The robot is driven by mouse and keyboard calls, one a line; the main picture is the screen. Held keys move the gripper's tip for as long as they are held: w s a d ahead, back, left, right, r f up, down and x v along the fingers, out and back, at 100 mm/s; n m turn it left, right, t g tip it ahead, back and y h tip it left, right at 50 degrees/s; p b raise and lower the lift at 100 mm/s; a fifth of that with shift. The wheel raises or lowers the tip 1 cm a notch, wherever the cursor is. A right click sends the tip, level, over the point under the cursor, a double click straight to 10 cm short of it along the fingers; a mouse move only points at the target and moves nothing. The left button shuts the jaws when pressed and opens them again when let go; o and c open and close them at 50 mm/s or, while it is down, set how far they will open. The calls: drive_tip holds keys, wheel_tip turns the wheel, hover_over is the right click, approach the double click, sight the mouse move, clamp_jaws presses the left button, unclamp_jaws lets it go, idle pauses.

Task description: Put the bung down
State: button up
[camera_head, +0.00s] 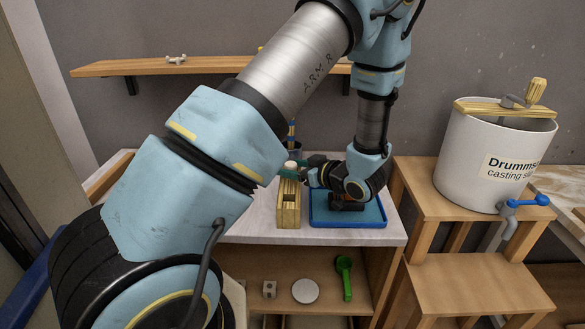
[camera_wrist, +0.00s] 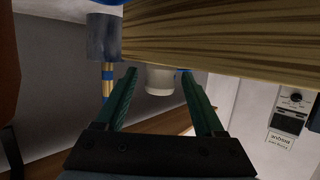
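The bung, a small off-white cylinder (camera_head: 291,165), appears to stand on top of a narrow wooden block with a slot (camera_head: 289,215). In the wrist view the picture is turned over, and the bung (camera_wrist: 160,80) shows against the wood (camera_wrist: 220,40). My gripper (camera_head: 296,171) is at the bung's height. Its two green fingers (camera_wrist: 158,72) are apart, one on each side of the bung, with a visible gap at both sides. The bung's far side is hidden.
A blue tray (camera_head: 348,223) with a dark object lies right of the block. A grey cup (camera_wrist: 103,38) with a blue-banded stick stands close by. A white drum (camera_head: 480,160) stands at right. A wall shelf (camera_head: 140,68) runs behind.

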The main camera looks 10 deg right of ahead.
drive_tip(key=shift+r, duration=0.25)
drive_tip(key=b+v, duration=0.2)
drive_tip(key=v, duration=1)
drive_tip(key=w+a+m+h, duration=0.1)
drive_tip(key=w+m+h, duration=0.1)
drive_tip(key=w+h, duration=0.6)
drive_tip(key=a+m+g, duration=0.1)
drive_tip(key=a, duration=0.1)
drive_tip(key=a+r+m+g+h, duration=0.1)
drive_tip(key=a+g, duration=0.1)
drive_tip(key=a, duration=0.1)
drive_tip(key=a+m+g+h, duration=0.1)
drive_tip(key=a+m+g, duration=0.1)
drive_tip(key=a, duration=0.1)
drive_tip(key=shift+s+a+r, duration=0.2)
drive_tip(key=s+a+m+g+y, duration=0.1)
drive_tip(key=s+a+g, duration=0.4)
drive_tip(key=s+a, duration=0.7)
drive_tip(key=shift+a+f+m+y, duration=0.15)
drive_tip(key=shift+a+m+y, duration=0.15)
drive_tip(key=shift+a+m, duration=0.55)
drive_tip(key=shift+a+n, duration=0.2)
drive_tip(key=shift+n, duration=0.05)
